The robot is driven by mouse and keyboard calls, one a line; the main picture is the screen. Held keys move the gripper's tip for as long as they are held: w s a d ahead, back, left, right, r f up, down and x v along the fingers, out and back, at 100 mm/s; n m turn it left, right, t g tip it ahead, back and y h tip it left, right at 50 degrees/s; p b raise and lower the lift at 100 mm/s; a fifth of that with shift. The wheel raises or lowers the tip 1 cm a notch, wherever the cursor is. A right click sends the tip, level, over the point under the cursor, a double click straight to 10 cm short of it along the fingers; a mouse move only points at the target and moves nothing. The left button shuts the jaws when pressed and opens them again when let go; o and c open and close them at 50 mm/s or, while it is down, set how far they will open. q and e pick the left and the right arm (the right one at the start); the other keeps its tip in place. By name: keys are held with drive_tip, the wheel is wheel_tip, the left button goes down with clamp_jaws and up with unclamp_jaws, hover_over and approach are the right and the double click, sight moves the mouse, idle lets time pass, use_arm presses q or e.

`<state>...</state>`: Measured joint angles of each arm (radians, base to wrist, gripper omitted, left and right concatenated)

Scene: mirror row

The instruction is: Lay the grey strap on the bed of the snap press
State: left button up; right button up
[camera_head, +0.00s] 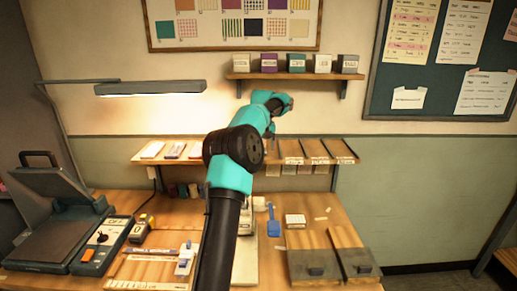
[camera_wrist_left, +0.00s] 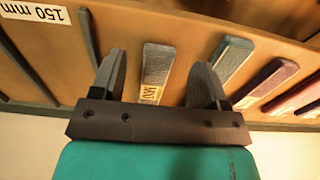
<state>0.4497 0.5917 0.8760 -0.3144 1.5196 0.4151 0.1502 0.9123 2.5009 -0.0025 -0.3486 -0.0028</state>
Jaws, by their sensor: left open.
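A grey strap (camera_wrist_left: 158,64) with a small paper label lies on a shelf in the left wrist view. My left gripper (camera_wrist_left: 160,82) is open, with one finger on each side of the strap; I see no clear contact. In the head view the left gripper (camera_head: 271,130) is small and partly hidden by its own arm, at the tilted shelf rack on the wall. I cannot tell for sure which bench device is the snap press; a pale device (camera_head: 247,222) stands partly behind my arm. My right gripper is not in view.
Teal (camera_wrist_left: 232,58), purple (camera_wrist_left: 268,80) and red (camera_wrist_left: 300,95) straps lie beside the grey one. A machine with a raised lid (camera_head: 55,195) stands at the bench's left. A blue tool (camera_head: 273,222) and grey-fronted boxes (camera_head: 318,262) lie to the right.

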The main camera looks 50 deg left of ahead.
use_arm(q)
drive_tip(key=shift+f, duration=1.25)
drive_tip(key=shift+c, duration=0.5)
drive_tip(key=c, duration=1)
drive_tip(key=shift+r, duration=0.1)
drive_tip(key=shift+r, duration=1.65)
drive_tip(key=s+d+r, duration=0.1)
drive_tip(key=s+d, duration=0.9)
drive_tip(key=d, duration=0.2)
drive_tip(key=shift+s+r, duration=0.15)
drive_tip(key=shift+r, duration=0.1)
